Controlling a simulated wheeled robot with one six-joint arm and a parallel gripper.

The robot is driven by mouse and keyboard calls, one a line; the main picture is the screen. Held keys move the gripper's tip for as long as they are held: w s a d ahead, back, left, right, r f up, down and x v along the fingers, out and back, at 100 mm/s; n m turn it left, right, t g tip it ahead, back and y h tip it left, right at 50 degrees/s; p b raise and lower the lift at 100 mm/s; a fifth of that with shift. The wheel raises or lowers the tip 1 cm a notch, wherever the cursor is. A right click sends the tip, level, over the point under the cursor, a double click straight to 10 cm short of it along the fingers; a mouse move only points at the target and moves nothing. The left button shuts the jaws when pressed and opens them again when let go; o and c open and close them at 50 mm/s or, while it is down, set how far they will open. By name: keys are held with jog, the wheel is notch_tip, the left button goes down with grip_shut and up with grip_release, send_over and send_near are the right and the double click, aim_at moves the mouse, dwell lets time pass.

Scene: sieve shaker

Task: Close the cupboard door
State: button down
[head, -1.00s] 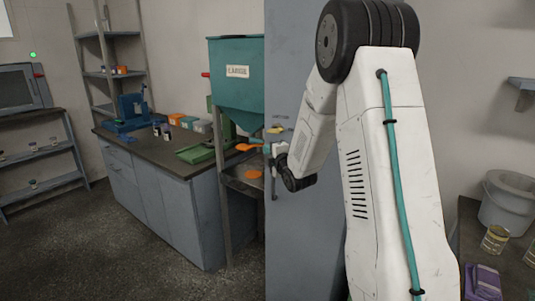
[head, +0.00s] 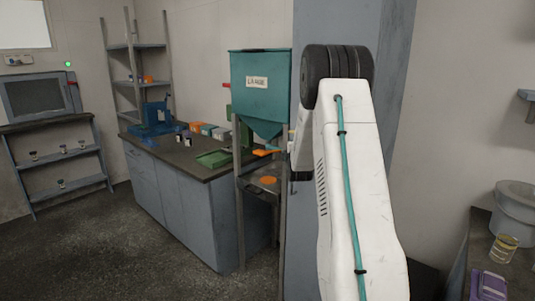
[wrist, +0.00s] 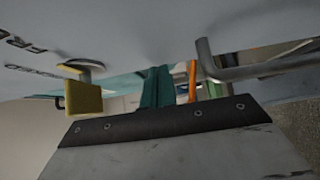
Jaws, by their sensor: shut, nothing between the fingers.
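The tall blue-grey cupboard door (head: 335,22) stands right of the teal hopper in the head view, partly hidden behind my arm. How far it is open I cannot tell. In the wrist view the pale door face (wrist: 150,28) fills the top, with dark lettering, a yellow padlock-like piece (wrist: 83,97) and a bent metal handle (wrist: 215,65). My gripper (wrist: 160,118) shows as a dark bolted edge at the bottom. It is shut and empty, close to the door face and handle; contact is unclear. In the head view my arm hides most of the gripper.
The teal hopper (head: 260,88) on its metal stand is close to the left of the door. A workbench (head: 185,205) with small boxes is further left. A table with a grey bucket (head: 514,212) is at right. The floor at front left is clear.

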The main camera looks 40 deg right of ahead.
jog(key=shift+s+d+r, duration=0.1)
jog(key=shift+d+r, duration=0.15)
jog(key=shift+d, duration=0.15)
jog(key=shift+a, duration=0.1)
jog(key=w+a+v, duration=0.2)
jog(key=v, duration=1.1)
jog(key=shift+a+f, duration=0.25)
